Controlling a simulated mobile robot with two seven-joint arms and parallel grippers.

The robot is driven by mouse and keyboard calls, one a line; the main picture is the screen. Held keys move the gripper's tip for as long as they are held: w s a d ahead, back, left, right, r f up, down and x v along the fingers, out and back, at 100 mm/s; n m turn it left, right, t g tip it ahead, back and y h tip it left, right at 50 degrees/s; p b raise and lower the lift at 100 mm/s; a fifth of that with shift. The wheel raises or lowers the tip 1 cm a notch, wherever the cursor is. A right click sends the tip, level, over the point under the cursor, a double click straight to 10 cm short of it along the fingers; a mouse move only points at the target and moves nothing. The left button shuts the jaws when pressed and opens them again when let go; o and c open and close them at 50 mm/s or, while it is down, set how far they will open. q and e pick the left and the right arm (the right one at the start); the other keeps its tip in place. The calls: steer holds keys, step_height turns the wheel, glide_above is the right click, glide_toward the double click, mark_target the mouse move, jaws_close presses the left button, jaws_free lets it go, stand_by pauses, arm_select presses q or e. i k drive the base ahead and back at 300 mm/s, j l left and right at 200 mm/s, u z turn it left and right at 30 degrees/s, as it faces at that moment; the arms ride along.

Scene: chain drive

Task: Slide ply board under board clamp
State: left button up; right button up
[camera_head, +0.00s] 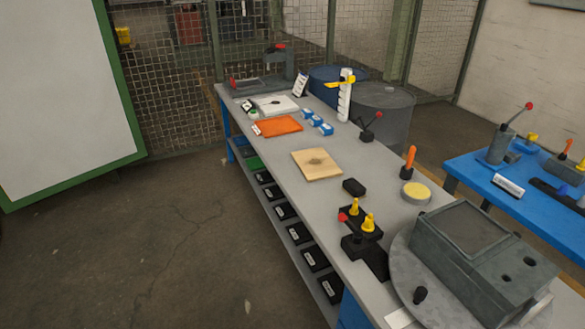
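The ply board (317,164) is a pale square wooden sheet with a darker patch in its middle. It lies flat on the long grey workbench, apart from other things. A small black lever device with a red knob (368,131) stands behind it to the right. A black fixture with yellow knobs and a red knob (360,240) stands nearer, below and right of the board. I cannot tell which of these is the board clamp. Neither of my grippers shows in the view.
The grey workbench (338,201) has an orange mat (278,126), blue blocks (318,121) and a white upright post (345,95) toward the back. A black block (354,187) lies near the ply board. A grey machine (480,258) fills the near right. The floor left of the bench is clear.

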mark_target(316, 163)
steer(key=i+z, duration=0.2)
steer(key=i+j+z, duration=0.1)
steer(key=i+j, duration=0.2)
steer(key=i+j+z, duration=0.1)
steer(key=i+j, duration=0.2)
steer(key=i+j+z, duration=0.1)
steer(key=i+j, duration=0.2)
steer(key=j, duration=0.2)
steer(key=i+j+z, duration=0.15)
steer(key=i+j, duration=0.15)
steer(key=j, duration=0.15)
steer(key=i+j+z, duration=0.1)
steer(key=i+j, duration=0.15)
steer(key=j, duration=0.15)
steer(key=i+j+z, duration=0.1)
steer(key=i+j, duration=0.15)
steer(key=j, duration=0.25)
steer(key=i+j+z, duration=0.1)
steer(key=j, duration=0.35)
steer(key=i+j+z, duration=0.1)
steer(key=i+j, duration=0.2)
steer(key=j, duration=0.25)
